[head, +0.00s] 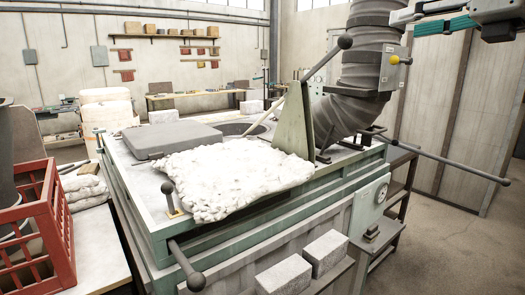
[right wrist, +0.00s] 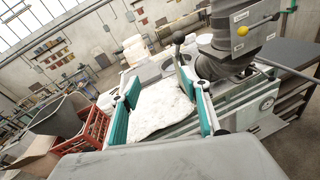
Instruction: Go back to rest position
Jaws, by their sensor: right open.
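My right gripper (head: 403,23) is high at the top right of the head view, raised in the air, partly cut off by the frame edge. In the right wrist view its two teal fingers (right wrist: 158,78) are spread wide with nothing between them. Beyond them lies the white lumpy blanket (right wrist: 162,108), on the green furnace bench; the blanket also shows in the head view (head: 225,180). The gripper is apart from the bench. My left gripper is in neither view. I cannot make out a ladle for certain.
The furnace bench (head: 150,215) fills the middle, with a grey lid slab (head: 172,138), a raised lever (head: 345,42) and a thick duct (head: 370,65). A horizontal bar (head: 450,163) juts right. A red crate (head: 40,220) stands left. Floor at right (head: 440,240) is clear.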

